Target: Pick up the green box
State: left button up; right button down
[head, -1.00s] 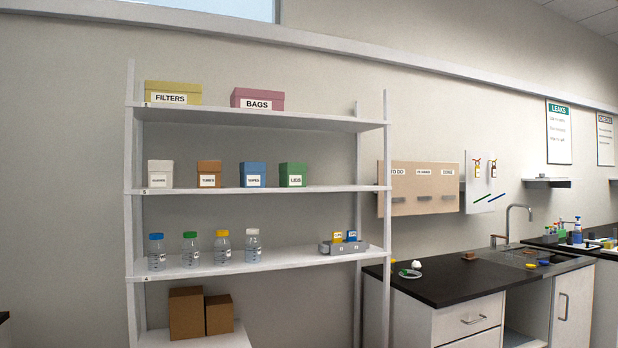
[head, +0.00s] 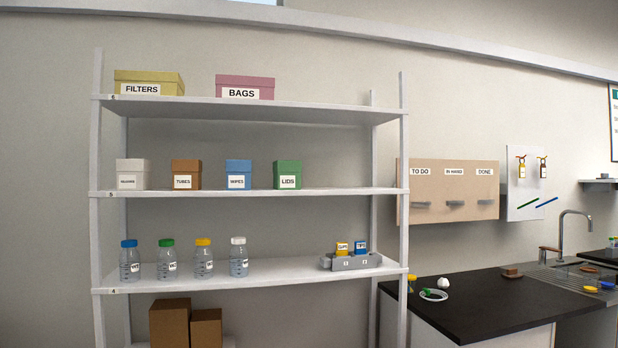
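The green box (head: 287,174) stands upright on the second shelf from the top, with a white label reading LIDS. It is the rightmost of a row of boxes, beside the blue box (head: 238,174) labelled WIPES. Open shelf lies to its right. Neither of my grippers is in the head view.
The white shelf rack (head: 250,193) also holds a brown box (head: 186,174), a white box (head: 132,173), a yellow box (head: 149,81) and a pink box (head: 245,86). Several bottles and a grey rack (head: 351,263) stand below. A black counter (head: 480,305) is at right.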

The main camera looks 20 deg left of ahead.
aim_at(287, 174)
jog(key=i+z, duration=0.15)
jog(key=i, duration=0.95)
jog(key=j, duration=0.05)
